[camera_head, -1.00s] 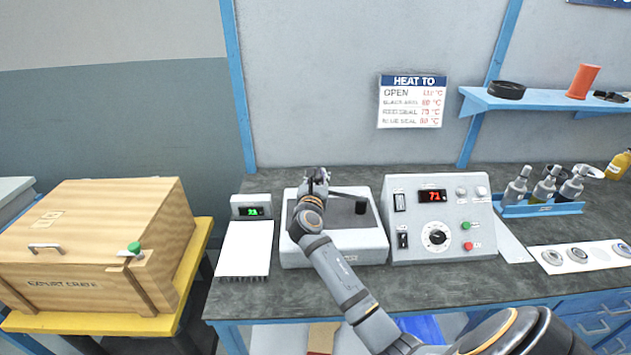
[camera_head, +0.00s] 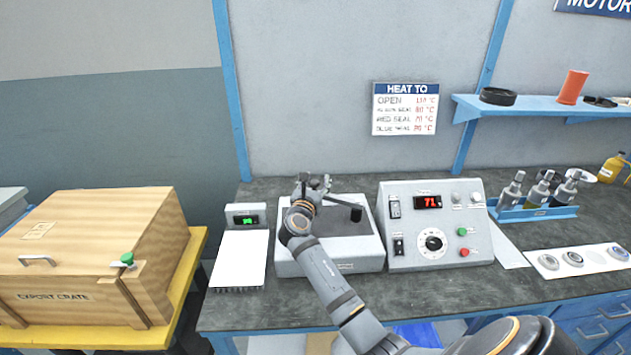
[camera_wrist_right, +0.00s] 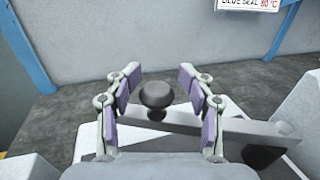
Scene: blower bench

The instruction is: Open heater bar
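The heater (camera_head: 345,262) is a pale box with a grey top on the bench. Its bar (camera_head: 338,202) runs across the top to a dark cylindrical post (camera_head: 356,214) at the right. In the right wrist view the grey bar (camera_wrist_right: 250,133) has a round dark knob (camera_wrist_right: 157,95) near its left end. My right gripper (camera_head: 315,181) is over the back left of the heater. In the wrist view its fingers (camera_wrist_right: 157,88) are open, one on each side of the knob, with gaps showing. My left gripper is not in view.
A control box (camera_head: 435,245) reading 71 stands right of the heater. A small display unit (camera_head: 246,216) and white pad (camera_head: 239,260) are at its left. A wooden crate (camera_head: 75,295) is farther left. Bottles stand in a blue tray (camera_head: 535,213) at the right.

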